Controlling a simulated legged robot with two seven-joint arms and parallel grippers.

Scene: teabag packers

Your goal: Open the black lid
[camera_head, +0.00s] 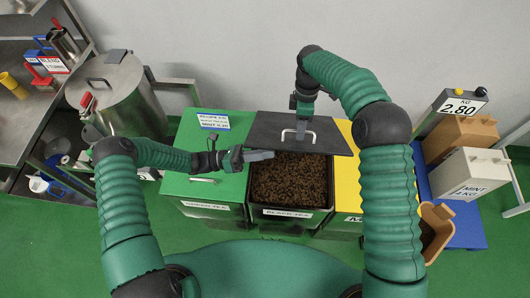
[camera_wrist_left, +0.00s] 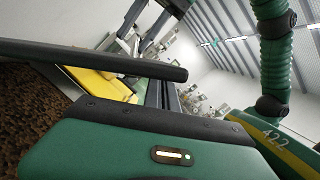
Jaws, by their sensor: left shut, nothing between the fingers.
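The black lid (camera_head: 299,134) covers only the back of the black tea bin (camera_head: 291,220); its front edge looks raised. Its pale handle (camera_head: 299,136) faces up. Dark brown tea (camera_head: 290,180) shows in the bin below. In the left wrist view the lid (camera_wrist_left: 90,57) is a dark bar above the tea (camera_wrist_left: 30,110). My left gripper (camera_head: 262,155) is shut and empty, at the lid's front left edge, over the bin; I cannot tell if it touches the lid. My right gripper (camera_head: 303,112) is above the lid's back part, behind the handle; its fingers are unclear.
A green-lidded bin (camera_head: 218,188) stands to the left and a yellow-lidded bin (camera_head: 346,180) to the right. A steel pot (camera_head: 120,95) is at the left. Boxes (camera_head: 470,173) and a scale display (camera_head: 460,107) stand at the right. Green floor is open in front.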

